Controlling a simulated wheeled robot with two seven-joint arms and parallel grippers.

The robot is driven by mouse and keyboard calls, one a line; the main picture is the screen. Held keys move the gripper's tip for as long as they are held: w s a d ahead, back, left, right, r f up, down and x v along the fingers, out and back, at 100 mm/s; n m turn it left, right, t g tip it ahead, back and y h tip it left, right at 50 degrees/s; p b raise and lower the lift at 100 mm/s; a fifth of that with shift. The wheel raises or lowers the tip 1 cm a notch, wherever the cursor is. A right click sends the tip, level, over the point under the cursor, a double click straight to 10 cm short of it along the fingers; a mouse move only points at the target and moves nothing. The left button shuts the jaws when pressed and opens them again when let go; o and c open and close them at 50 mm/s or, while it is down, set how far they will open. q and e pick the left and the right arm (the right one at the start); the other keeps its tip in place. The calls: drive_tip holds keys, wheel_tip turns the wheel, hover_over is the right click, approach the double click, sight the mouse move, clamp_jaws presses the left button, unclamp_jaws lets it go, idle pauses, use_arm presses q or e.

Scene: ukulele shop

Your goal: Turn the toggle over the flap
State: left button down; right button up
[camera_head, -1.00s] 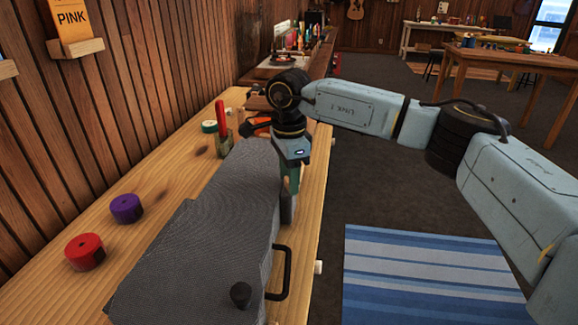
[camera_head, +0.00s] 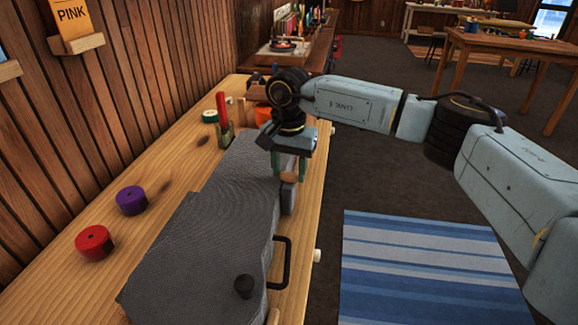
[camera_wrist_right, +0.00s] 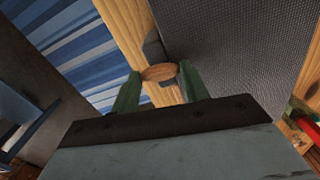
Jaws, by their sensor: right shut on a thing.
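A grey fabric-covered ukulele case (camera_head: 205,235) lies along the wooden bench, with a small dark grey flap (camera_head: 288,199) on its right side. The toggle (camera_head: 290,178) is a small wooden oval at the upper end of the flap. It also shows in the right wrist view (camera_wrist_right: 158,72), by the dark flap (camera_wrist_right: 153,47). My right gripper (camera_head: 289,177) points down with its green fingers shut on the toggle, one finger on each end. My left gripper is not in view.
The floor right of the bench is open, with a striped rug (camera_head: 430,270).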

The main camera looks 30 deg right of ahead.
sight(289, 174)
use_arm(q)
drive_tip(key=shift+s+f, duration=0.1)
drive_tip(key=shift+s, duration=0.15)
use_arm(e)
drive_tip(key=shift+n, duration=0.9)
drive_tip(key=o, duration=1)
drive_tip(key=shift+r, duration=0.3)
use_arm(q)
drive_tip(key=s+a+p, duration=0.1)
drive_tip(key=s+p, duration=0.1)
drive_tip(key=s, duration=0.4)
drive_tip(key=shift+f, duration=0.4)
use_arm(e)
wheel_tip(289, 174, up, 13)
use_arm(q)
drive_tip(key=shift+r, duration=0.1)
